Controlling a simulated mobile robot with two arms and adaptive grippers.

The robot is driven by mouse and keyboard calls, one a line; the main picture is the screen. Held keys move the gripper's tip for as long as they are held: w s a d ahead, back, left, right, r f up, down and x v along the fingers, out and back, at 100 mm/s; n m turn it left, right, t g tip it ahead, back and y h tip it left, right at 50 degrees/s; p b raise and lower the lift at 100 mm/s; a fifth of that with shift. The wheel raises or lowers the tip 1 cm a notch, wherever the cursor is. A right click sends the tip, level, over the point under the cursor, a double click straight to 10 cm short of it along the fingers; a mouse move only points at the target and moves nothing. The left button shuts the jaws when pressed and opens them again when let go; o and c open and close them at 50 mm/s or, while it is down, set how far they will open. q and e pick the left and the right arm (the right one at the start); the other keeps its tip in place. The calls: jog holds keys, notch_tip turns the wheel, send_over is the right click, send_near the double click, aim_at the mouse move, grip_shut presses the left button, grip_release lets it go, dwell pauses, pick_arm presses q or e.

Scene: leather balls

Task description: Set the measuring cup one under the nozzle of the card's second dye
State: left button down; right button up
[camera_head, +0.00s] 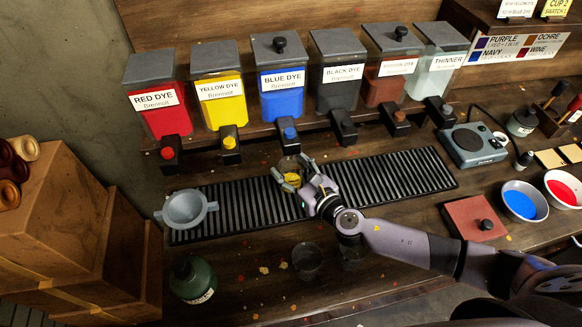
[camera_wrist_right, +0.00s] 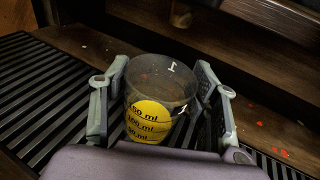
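The measuring cup one (camera_wrist_right: 160,85), a clear cup marked "1" with ml lines, shows yellow low down; it also shows in the head view (camera_head: 290,167). It appears upright over the slatted mat's back edge, in front of the blue dye's nozzle (camera_head: 289,133). My right gripper (camera_head: 293,178) has a finger on each side of the cup; the wrist view (camera_wrist_right: 162,88) shows a narrow gap at the right finger, so it looks open around it. My left gripper is not in view.
The slatted mat (camera_head: 415,172) runs under the row of dye tanks. A grey funnel-like bowl (camera_head: 186,209) stands at its left end. Two clear cups (camera_head: 307,260) stand in front, near my right arm. A scale (camera_head: 474,145) and paint bowls (camera_head: 524,201) lie right.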

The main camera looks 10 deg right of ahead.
jog(key=shift+o, duration=1.2)
jog(key=shift+r, duration=0.2)
jog(key=b+v, duration=0.1)
jog(key=v, duration=0.6)
jog(key=shift+s+d, duration=0.15)
jog(key=shift+s, duration=0.1)
